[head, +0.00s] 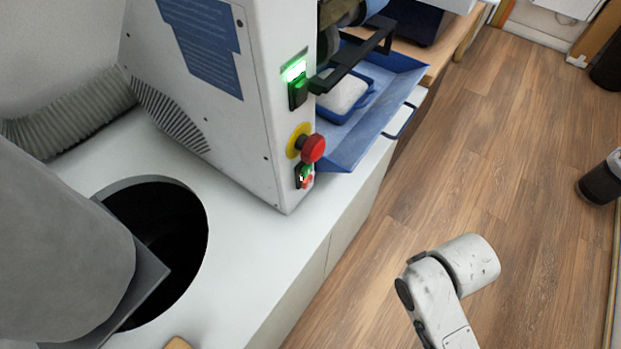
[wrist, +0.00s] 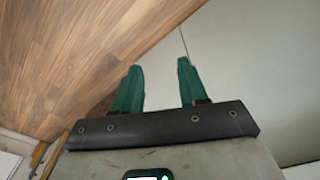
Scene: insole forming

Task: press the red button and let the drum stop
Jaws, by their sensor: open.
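A large red mushroom button (head: 313,148) on a yellow collar sticks out from the end face of a white machine (head: 200,90). Just below it is a small switch block (head: 304,177) with a green and a red part. In the head view only my arm shows, lower right, well apart from the button.
A blue tray (head: 385,105) and a black bar (head: 355,62) jut out beside the machine. The white counter (head: 245,255) has a round dark opening (head: 165,235). A grey ribbed hose (head: 75,120) lies behind. Open wooden floor (head: 470,150) is at right.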

